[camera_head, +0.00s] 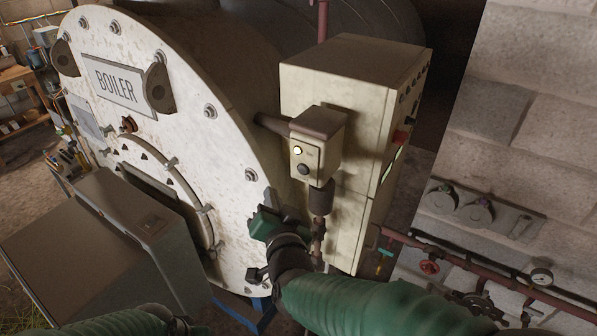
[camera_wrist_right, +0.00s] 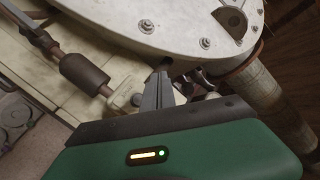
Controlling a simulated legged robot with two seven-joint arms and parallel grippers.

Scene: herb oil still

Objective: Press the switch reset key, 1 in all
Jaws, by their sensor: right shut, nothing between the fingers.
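The switch box (camera_head: 318,145) is a small cream box with a brown top, fixed beside the boiler's round front in the head view. Its face has a lit yellowish round lamp or key (camera_head: 297,150) and a dark round button (camera_head: 303,169) below it. I cannot read which is the reset key. My right gripper (camera_head: 268,198) is below and left of the box, apart from its face. In the right wrist view its fingers (camera_wrist_right: 158,90) are shut and empty, close to the boiler's rim. Of my left arm only a green sleeve shows at the bottom left; its gripper is out of frame.
The boiler (camera_head: 195,150) fills the left, with bolts and a hinged door. A cream cabinet (camera_head: 345,90) stands behind the switch box. A brown pipe (camera_head: 317,225) runs below the box. Red pipes with valves (camera_head: 429,267) run along the block wall at right.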

